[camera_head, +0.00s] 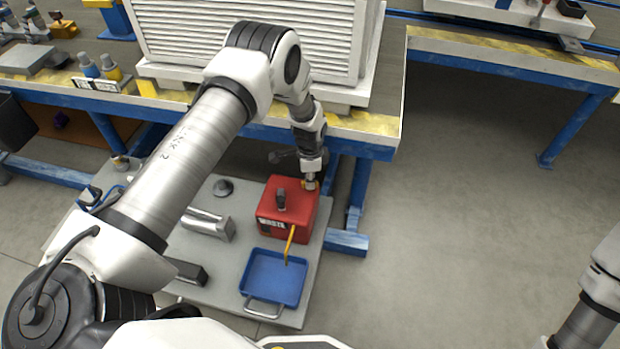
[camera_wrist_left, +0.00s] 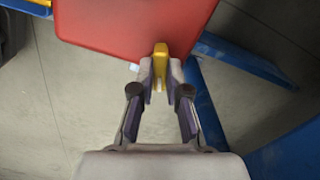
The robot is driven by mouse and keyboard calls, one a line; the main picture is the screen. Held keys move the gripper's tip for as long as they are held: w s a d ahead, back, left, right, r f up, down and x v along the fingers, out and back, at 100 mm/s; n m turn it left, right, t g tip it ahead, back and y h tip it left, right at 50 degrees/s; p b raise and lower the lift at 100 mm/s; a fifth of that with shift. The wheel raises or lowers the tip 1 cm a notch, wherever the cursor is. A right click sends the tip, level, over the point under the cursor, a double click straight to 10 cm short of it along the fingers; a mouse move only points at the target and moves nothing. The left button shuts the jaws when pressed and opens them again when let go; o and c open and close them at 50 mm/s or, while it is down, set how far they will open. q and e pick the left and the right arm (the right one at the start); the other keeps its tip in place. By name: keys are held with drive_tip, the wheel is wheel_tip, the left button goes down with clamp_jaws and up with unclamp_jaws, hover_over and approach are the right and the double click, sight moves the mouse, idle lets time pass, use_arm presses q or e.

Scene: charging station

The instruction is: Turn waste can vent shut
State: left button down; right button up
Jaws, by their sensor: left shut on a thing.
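The red waste can (camera_head: 287,208) stands on a low grey platform, with a dark handle on top and a "WASTE" label on its front. Its red body also fills the upper part of the left wrist view (camera_wrist_left: 130,25). My left gripper (camera_head: 310,184) is at the can's far right top corner. In the left wrist view my left gripper (camera_wrist_left: 161,80) is shut on the yellow vent (camera_wrist_left: 160,50) at the can's edge. Which way the vent is turned cannot be told. My right gripper is out of view; only part of my right arm shows at the lower right.
A blue tray (camera_head: 273,279) with a metal handle lies in front of the can, below a yellow spout (camera_head: 291,240). The grey platform (camera_head: 225,270) also bears metal blocks. A blue-framed workbench (camera_head: 365,140) stands close behind. The floor to the right is clear.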

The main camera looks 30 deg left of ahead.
use_arm(q)
drive_tip(key=shift+s+m, duration=0.1)
drive_tip(key=shift+m, duration=1.7)
drive_tip(key=c, duration=1.2)
unclamp_jaws()
drive_tip(key=shift+o, duration=0.2)
wheel_tip(320, 180, up, 12)
